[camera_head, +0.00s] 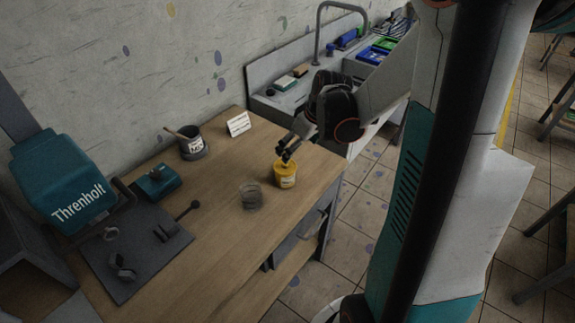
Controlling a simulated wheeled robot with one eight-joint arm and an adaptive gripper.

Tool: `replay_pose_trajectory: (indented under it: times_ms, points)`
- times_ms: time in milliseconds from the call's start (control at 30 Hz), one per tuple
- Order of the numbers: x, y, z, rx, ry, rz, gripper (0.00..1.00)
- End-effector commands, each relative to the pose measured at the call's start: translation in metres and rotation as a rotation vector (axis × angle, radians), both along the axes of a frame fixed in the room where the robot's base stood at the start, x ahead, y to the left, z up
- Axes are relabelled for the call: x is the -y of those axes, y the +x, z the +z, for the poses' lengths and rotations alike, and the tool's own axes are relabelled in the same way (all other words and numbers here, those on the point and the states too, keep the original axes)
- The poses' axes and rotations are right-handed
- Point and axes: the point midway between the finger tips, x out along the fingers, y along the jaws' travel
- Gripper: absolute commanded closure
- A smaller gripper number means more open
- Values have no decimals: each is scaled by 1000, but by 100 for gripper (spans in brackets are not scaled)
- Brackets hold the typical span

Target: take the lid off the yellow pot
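The yellow pot (285,180) stands upright on the wooden table near its right edge, with a pale label on its front. My gripper (285,157) reaches down from the upper right, with its dark fingertips right at the top of the pot. The fingers and the small scale hide most of the lid, so I cannot tell whether they touch or grip it.
A grey translucent cup (251,196) stands left of the pot. Behind are a dark mug (190,145) with a stick and a white card (238,124). A teal box (158,181), a dark mat (122,290) and the teal Threnholt machine (62,180) are at the left. A sink counter (290,98) stands behind.

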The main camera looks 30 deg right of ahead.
Motion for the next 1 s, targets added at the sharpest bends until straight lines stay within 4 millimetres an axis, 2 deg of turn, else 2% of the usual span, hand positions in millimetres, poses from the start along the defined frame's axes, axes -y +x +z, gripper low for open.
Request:
replay_pose_trajectory:
  times_ms: [33, 200, 567, 833, 1000]
  points:
    - [-1, 5, -13, 0, 0, 1, 12]
    - [-3, 16, -38, 1, 1, 0, 12]
    - [-6, 25, -59, 1, 1, 1, 12]
    - [-13, 42, -92, 1, 1, 1, 12]
    - [-14, 45, -98, 1, 1, 0, 12]
